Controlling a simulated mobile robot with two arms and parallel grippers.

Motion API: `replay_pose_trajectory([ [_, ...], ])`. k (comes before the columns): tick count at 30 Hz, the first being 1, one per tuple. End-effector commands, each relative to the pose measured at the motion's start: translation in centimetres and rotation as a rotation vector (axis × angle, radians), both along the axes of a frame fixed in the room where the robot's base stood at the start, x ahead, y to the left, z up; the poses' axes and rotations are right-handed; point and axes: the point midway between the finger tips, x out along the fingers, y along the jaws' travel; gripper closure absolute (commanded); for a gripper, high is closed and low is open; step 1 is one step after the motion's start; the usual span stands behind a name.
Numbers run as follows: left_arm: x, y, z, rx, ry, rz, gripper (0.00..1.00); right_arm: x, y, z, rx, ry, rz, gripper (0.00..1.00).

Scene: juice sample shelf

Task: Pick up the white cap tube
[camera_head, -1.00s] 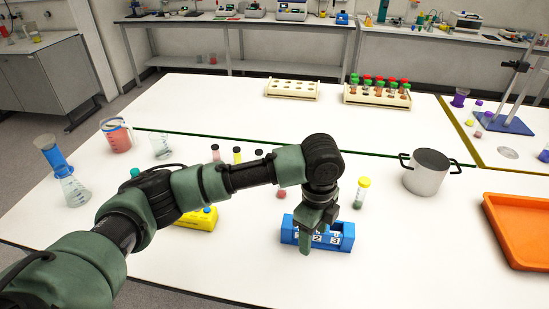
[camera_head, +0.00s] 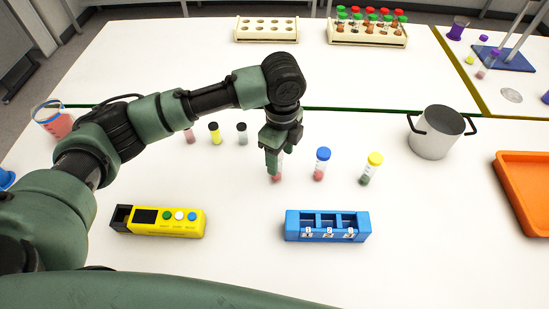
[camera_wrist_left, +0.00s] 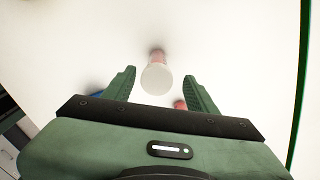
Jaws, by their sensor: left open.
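The white cap tube shows in the left wrist view as a round white cap (camera_wrist_left: 156,79) seen from above, with a reddish body below it. It is between the two open fingers of my left gripper (camera_wrist_left: 160,88), with gaps on both sides. In the head view my left gripper (camera_head: 272,165) points down over a tube with pinkish contents (camera_head: 278,170); the fingers hide most of it, including its cap. My right gripper is not in view.
A blue-capped tube (camera_head: 322,163) and a yellow-capped tube (camera_head: 371,168) stand just to the right. Several black-capped tubes (camera_head: 214,133) stand to the left. A blue numbered rack (camera_head: 360,226), a yellow device (camera_head: 190,224), a metal pot (camera_head: 436,135) and an orange tray (camera_head: 505,190) are around.

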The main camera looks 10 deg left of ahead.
Motion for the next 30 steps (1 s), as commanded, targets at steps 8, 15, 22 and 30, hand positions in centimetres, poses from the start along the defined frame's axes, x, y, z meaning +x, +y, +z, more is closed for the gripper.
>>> replay_pose_trajectory([
  [8,-0.4,0.8,-3.4,0.003,0.004,0.002,0.43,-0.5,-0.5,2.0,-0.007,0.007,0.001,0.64],
  [15,-0.4,0.8,-5.9,0.002,-0.001,-0.001,0.43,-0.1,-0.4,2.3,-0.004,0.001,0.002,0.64],
  [22,-0.3,0.8,-6.0,0.002,-0.002,-0.001,0.51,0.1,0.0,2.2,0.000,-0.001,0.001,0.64],
  [30,-0.3,0.8,-5.9,0.001,-0.001,-0.001,1.00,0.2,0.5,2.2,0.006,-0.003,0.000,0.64],
])
